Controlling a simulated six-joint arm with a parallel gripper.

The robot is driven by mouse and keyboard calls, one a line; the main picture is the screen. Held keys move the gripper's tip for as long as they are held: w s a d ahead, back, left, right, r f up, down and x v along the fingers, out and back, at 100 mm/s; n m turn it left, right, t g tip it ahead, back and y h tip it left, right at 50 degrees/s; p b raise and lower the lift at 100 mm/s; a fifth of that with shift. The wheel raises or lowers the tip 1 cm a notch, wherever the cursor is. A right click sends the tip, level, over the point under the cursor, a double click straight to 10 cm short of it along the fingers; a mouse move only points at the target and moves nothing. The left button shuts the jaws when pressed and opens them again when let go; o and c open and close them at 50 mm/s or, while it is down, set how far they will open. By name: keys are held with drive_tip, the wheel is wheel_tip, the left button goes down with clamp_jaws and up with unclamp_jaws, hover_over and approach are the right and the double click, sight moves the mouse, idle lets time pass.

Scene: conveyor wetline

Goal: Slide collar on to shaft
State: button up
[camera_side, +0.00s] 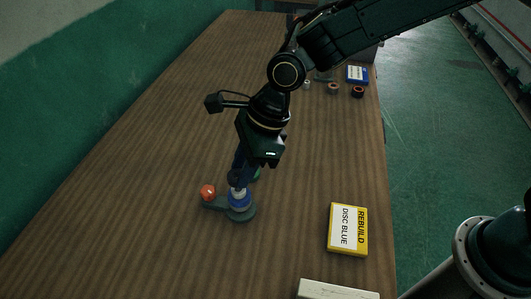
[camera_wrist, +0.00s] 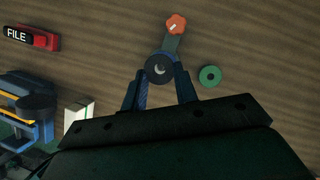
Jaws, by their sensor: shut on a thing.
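My gripper (camera_side: 238,184) points down over the shaft stand (camera_side: 215,203), a dark green base with an orange knob (camera_side: 207,192) at its left end. In the wrist view my gripper (camera_wrist: 159,72) is shut on a dark round collar (camera_wrist: 149,70). A pale crescent shows in the collar's hole. White and blue rings (camera_side: 239,198) are stacked on the stand just below the fingertips. The fingers partly hide the collar in the side view, and I cannot tell how far it is around the shaft. The orange knob also shows in the wrist view (camera_wrist: 176,24).
A green ring (camera_wrist: 210,76) lies on the table beside the stand. Several small rings (camera_side: 332,88) and a blue card (camera_side: 357,74) are at the far end. Left of the stand is clear.

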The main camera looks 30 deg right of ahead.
drive_tip(key=shift+f, duration=1.4)
idle(0.4)
drive_tip(key=o, duration=1)
drive_tip(key=shift+r, duration=0.2)
drive_tip(key=v, duration=1.3)
drive_tip(key=shift+d+r, duration=0.1)
drive_tip(key=shift+r, duration=0.15)
